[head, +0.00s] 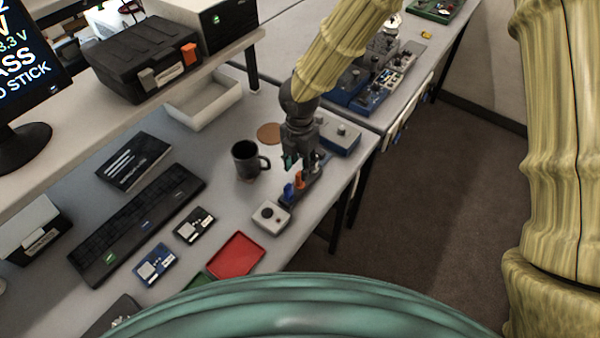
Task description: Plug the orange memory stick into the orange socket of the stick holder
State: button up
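The stick holder (313,180) is a dark grey strip near the right edge of the table. A blue piece (288,192) and an orange piece (299,180) stand up from it side by side. I cannot tell whether the orange piece is the memory stick, the socket, or both together. My gripper (304,168) points down right over the holder, just behind the orange piece. Its fingers are small and dark here, and I cannot tell whether they hold anything. A small green piece (289,160) shows at the left of the fingers.
A dark mug (247,160) stands close to the left of my gripper. A red tray (235,256) lies nearer.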

jog(key=shift+r, duration=2.8)
jog(key=shift+d, duration=0.1)
